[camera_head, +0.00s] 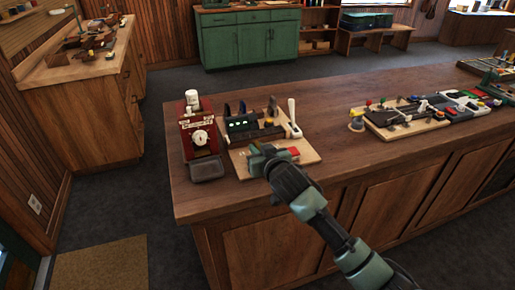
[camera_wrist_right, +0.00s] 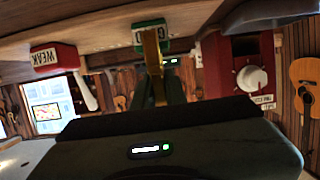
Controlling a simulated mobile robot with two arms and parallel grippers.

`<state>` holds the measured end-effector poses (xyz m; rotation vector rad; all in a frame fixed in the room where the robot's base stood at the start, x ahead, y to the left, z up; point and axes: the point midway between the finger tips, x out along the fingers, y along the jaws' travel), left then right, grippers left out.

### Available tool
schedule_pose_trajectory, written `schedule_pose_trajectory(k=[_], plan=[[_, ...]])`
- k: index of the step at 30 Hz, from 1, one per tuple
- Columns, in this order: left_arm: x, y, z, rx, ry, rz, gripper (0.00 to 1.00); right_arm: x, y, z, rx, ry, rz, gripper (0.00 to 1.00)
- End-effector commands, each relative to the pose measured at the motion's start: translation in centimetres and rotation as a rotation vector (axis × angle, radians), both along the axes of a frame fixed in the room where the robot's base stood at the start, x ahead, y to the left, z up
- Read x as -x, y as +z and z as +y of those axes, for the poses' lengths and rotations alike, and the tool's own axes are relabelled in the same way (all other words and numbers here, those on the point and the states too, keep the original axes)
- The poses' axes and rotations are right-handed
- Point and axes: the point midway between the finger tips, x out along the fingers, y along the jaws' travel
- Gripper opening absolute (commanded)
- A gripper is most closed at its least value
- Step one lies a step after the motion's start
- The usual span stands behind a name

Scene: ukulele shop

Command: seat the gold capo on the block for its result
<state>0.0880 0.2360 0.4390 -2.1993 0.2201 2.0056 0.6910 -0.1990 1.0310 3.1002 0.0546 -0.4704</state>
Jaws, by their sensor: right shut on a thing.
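My right gripper (camera_head: 262,156) is over the front of the light wooden board on the counter. In the right wrist view, which looks upside down, the gripper (camera_wrist_right: 158,95) is shut on the gold capo (camera_wrist_right: 153,52). The gold capo is in front of the green block (camera_wrist_right: 137,36), whose label it partly covers. I cannot tell whether it touches the block. A red block (camera_wrist_right: 42,60) marked WEAK, with a white piece (camera_wrist_right: 88,92) at it, is to one side; the red block (camera_head: 285,154) also shows in the head view. My left gripper is not in view.
A red tester (camera_head: 200,131) with a white dial stands left of the board, with a dark tray (camera_head: 207,168) in front. Dark stands and a white lever (camera_head: 292,112) are at the board's back. Another board (camera_head: 400,122) with small parts lies right; bare counter (camera_head: 340,150) lies between.

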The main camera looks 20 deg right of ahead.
Motion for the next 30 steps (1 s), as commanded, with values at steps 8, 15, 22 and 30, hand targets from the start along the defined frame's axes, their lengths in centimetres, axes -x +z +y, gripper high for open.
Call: schedule_pose_trajectory(k=[8, 15, 22, 30], plan=[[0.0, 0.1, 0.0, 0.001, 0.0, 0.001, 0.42, 0.0, 0.0, 0.0, 0.001, 0.0, -0.001, 0.0], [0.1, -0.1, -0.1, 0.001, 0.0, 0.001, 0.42, 0.0, -0.3, 0.0, 0.001, 0.0, -0.001, 0.0], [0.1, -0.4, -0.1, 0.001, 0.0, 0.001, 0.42, 0.0, -0.7, 0.0, 0.001, 0.0, -0.001, 0.0], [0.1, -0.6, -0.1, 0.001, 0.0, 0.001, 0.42, 0.0, -1.2, 0.0, 0.001, 0.0, -0.001, 0.15]])
